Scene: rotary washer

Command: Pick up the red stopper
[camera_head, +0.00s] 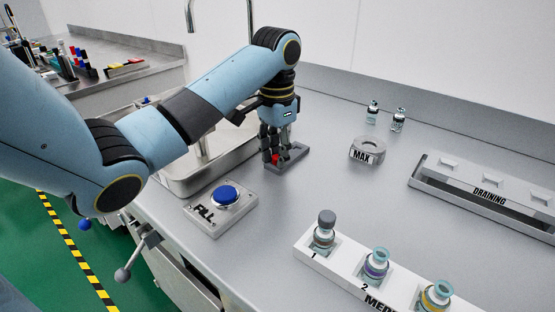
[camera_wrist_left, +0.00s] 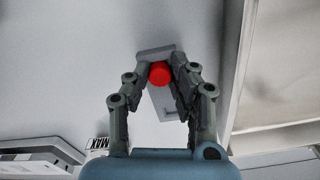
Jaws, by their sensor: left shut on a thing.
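The red stopper (camera_wrist_left: 160,73) sits between the fingertips of my left gripper (camera_wrist_left: 162,78) in the left wrist view. The gripper is shut on it. In the head view my left gripper (camera_head: 274,155) points down at a small grey holder (camera_head: 290,158) on the counter, with a bit of the red stopper (camera_head: 275,159) showing between the fingers. I cannot tell whether the stopper is clear of the holder. The holder also shows behind the stopper in the wrist view (camera_wrist_left: 163,103). My right gripper is not in view.
A blue FILL button (camera_head: 225,194) is in front of the gripper, and a sink (camera_head: 180,175) lies to its left. A round MAX piece (camera_head: 368,150), two small vials (camera_head: 398,120), a DRAINING rack (camera_head: 480,190) and a numbered vial rack (camera_head: 345,262) stand to the right.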

